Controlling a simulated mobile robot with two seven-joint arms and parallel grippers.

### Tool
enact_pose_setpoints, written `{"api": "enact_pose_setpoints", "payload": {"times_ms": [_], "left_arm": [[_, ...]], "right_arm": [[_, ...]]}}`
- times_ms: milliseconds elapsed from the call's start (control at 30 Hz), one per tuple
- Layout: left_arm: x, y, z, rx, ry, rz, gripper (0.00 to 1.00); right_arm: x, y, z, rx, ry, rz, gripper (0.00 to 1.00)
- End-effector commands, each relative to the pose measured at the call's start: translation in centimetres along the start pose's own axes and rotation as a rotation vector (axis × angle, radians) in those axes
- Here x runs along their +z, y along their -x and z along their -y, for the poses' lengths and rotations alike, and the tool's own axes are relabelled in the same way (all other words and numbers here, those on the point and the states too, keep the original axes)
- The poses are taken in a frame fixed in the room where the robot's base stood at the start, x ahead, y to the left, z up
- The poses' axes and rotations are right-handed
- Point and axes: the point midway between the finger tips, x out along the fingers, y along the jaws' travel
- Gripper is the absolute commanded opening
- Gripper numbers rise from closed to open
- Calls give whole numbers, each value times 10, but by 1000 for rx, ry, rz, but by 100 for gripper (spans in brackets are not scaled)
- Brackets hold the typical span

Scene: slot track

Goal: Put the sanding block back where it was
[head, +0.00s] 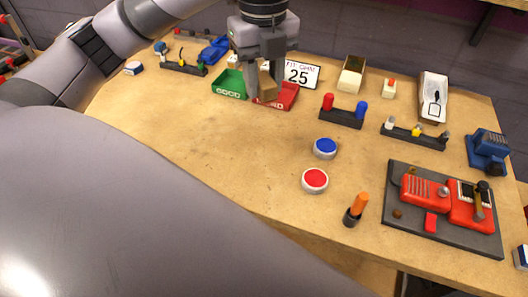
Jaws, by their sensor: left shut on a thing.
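My left gripper (265,82) comes down from the top of the head view and is shut on a small brown block, which looks like the sanding block (267,88). The block is between the fingers, over or just in front of the red bin (288,95). I cannot tell whether it touches the bin. The green bin (229,85), marked GOOD, stands just to the left. The gripper hides part of the red bin and its lettering. My right gripper is not in view.
A sign reading 25 (302,74) stands behind the red bin. A black rack with red and blue pegs (341,117), a blue button (325,148), a red button (315,180) and a grey plate with red parts (447,230) are to the right. The table's left middle (190,125) is clear.

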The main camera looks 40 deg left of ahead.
Motion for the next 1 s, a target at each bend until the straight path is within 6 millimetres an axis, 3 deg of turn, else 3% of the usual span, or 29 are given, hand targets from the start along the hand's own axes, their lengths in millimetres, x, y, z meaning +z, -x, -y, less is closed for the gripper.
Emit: {"api": "enact_pose_setpoints", "payload": {"times_ms": [33,500,767,1000], "left_arm": [[-1,-15,-1,5,-3,-4,7],[-1,-130,-2,3,1,-2,7],[-1,-153,-1,1,1,0,7],[-2,-187,-2,4,1,-1,7]], "right_arm": [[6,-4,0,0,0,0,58],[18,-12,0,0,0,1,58],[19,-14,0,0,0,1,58],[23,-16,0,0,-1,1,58]]}}
